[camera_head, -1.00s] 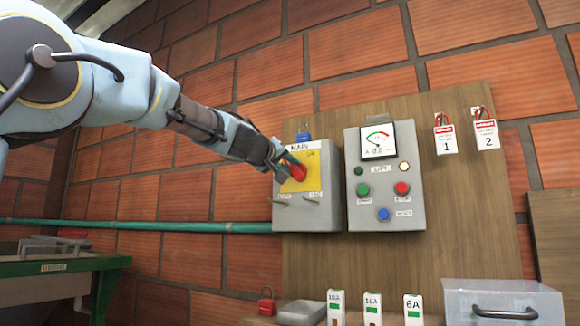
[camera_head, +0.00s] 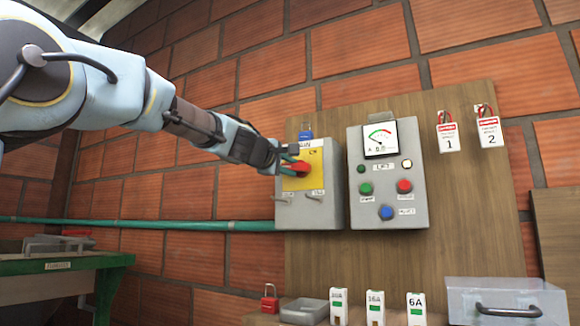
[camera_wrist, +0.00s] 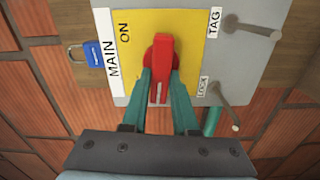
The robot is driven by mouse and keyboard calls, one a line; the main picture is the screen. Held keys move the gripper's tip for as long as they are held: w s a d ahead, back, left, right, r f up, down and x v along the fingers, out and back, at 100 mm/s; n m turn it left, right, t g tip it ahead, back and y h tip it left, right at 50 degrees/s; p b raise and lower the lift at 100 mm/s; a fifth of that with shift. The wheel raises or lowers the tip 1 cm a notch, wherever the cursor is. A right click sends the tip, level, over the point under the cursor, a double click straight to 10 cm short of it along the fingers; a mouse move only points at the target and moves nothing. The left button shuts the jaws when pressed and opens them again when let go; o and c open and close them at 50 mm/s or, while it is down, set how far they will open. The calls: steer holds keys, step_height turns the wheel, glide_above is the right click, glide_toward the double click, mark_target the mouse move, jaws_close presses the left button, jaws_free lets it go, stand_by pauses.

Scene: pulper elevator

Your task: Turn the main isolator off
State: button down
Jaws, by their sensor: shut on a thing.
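The main isolator is a grey box (camera_head: 334,215) with a yellow plate (camera_head: 317,185) and a red handle (camera_head: 296,168). In the wrist view the red handle (camera_wrist: 160,58) lies along the picture's vertical, across the sideways "MAIN" and "ON" lettering, with a white mark near its lower end. My gripper (camera_wrist: 161,84) is shut on the handle, one teal finger on each side. In the head view my gripper (camera_head: 291,164) reaches the handle from the left and hides part of it. No "OFF" lettering is visible.
A blue padlock (camera_head: 305,136) is at the box's top. Two metal pegs (camera_wrist: 250,27) stick out beside "TAG" and "LOCK". The lift control box (camera_head: 388,210) stands close on the right. Red-shackled tags (camera_head: 448,135) hang farther right. A shelf below holds a red padlock (camera_head: 269,299) and several breakers.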

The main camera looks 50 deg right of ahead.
steer(key=shift+f+n, duration=0.15)
steer(key=shift+n, duration=0.55)
steer(key=c, duration=0.7)
jaws_free()
steer(key=b+v, duration=0.4)
steer(key=v, duration=0.6)
steer(key=shift+a+b, duration=0.4)
